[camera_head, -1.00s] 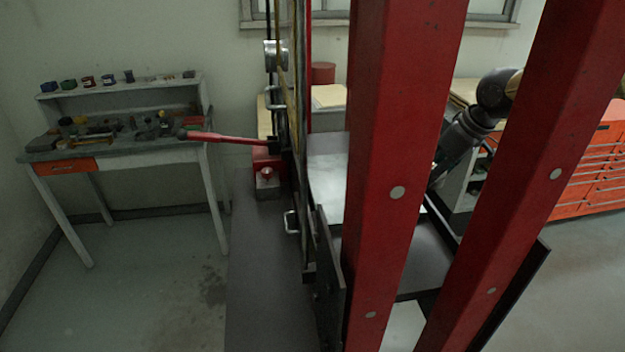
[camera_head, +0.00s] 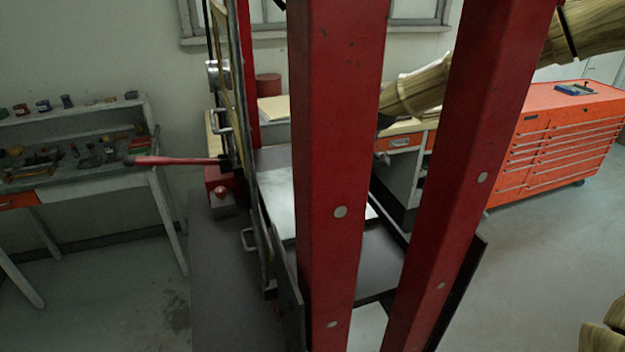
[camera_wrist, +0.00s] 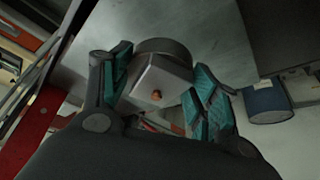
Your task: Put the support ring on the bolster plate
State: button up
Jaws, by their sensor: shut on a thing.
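My gripper (camera_wrist: 160,65) has teal-padded fingers on both sides of a grey block-like piece with a small orange-brown knob and a dark round part at its far end. The dark round part looks like the support ring (camera_wrist: 165,46); I cannot tell whether the block belongs to it. In the head view the gripper is mostly hidden behind the near red post. A pale flat plate, seemingly the bolster plate (camera_head: 280,200), lies inside the press frame, partly hidden by that post. A pale surface (camera_wrist: 100,30) also fills the upper wrist view; contact with it cannot be told.
Two red press posts (camera_head: 340,150) (camera_head: 478,160) stand close in front. A red-handled lever (camera_head: 180,160) sticks out left of the press. An orange tool cabinet (camera_head: 570,130) stands at right, a workbench (camera_head: 80,180) at left. A blue cylinder (camera_wrist: 267,101) is near the right finger.

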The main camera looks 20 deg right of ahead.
jog(key=w+a+f+p, duration=0.3)
jog(key=w+a+f, duration=0.1)
jog(key=w, duration=0.2)
jog(key=shift+a+f+p, duration=0.2)
jog(key=shift+f+p, duration=0.05)
jog(key=shift+p, duration=0.1)
dwell(0.4)
jog(key=shift+f, duration=0.15)
jog(key=o, duration=1.5)
